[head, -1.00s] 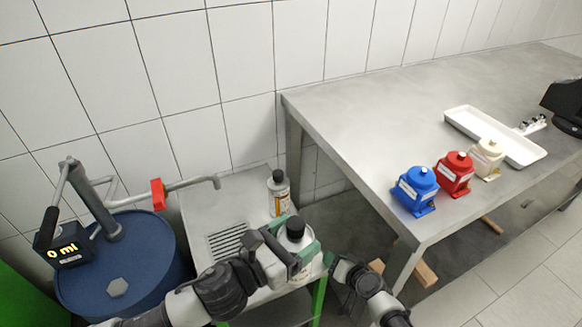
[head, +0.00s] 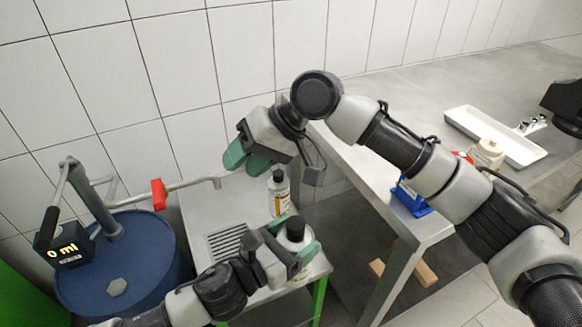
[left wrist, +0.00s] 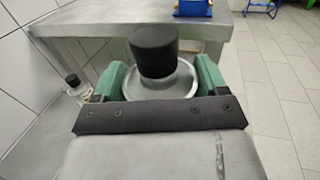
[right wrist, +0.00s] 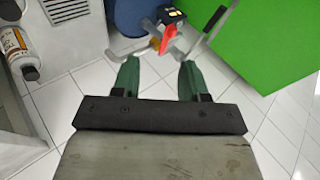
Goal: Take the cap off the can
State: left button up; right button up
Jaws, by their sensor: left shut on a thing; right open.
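A can (head: 297,240) with a black cap (head: 296,224) stands upright at the front edge of the steel side table. My left gripper (left wrist: 160,84) is shut on this can's upper body, a finger on either side; the black cap (left wrist: 155,50) sits on its top above the fingers. My right gripper (head: 246,160) is open and empty, raised above the side table, left of and behind the held can. Its green fingers (right wrist: 157,80) are apart with nothing between them in the right wrist view.
A second capped can (head: 279,195) stands behind the held one; it also shows in the right wrist view (right wrist: 18,50). A blue drum (head: 150,255) with a pump and spout (head: 200,183) is at left. The workbench (head: 380,100) carries a white tray (head: 490,130) and pump-like units, partly hidden by my right arm.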

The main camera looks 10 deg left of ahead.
aim_at(290, 224)
jog(key=s+d+r+m+t+h, duration=0.2)
jog(key=s+d+m+h, duration=0.2)
jog(key=d+h, duration=0.45)
notch_tip(290, 224, down, 12)
jog(key=shift+w+r, duration=0.1)
jog(key=shift+a, duration=0.15)
jog(key=c, duration=0.8)
jog(key=shift+r+n, duration=0.15)
jog(key=shift+n, duration=0.15)
jog(key=shift+r, duration=0.3)
grip_shut()
jog(key=shift+r, duration=0.65)
